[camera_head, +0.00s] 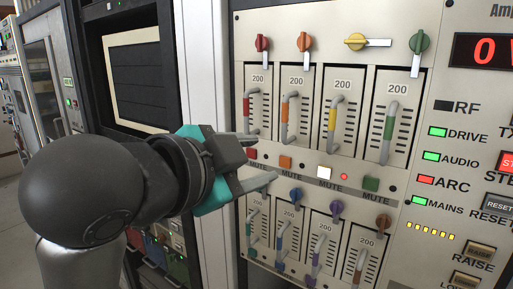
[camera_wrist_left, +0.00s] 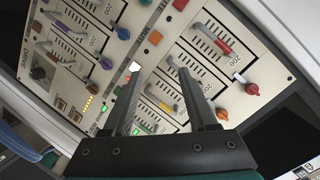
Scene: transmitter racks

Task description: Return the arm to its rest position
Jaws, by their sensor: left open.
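My left arm (camera_head: 100,190) reaches in from the left in the head view, bent in front of the racks. Its left gripper (camera_head: 265,158) has dark fingers and a teal body. The fingers are apart with nothing visible between them. They point right, in front of the left part of the amplifier panel (camera_head: 446,60), close to the red mute button (camera_head: 252,153). I cannot tell whether they touch the panel. In the left wrist view the two fingers (camera_wrist_left: 160,72) stand apart against the tilted panel. My right gripper is not in view.
The panel carries coloured handles, knobs and mute buttons. The yellow knob (camera_head: 356,41) has its pointer sideways; the green knob (camera_head: 419,42) points down. A white mute button (camera_head: 324,172) looks lit. A dark rack (camera_head: 140,75) stands behind my arm at left.

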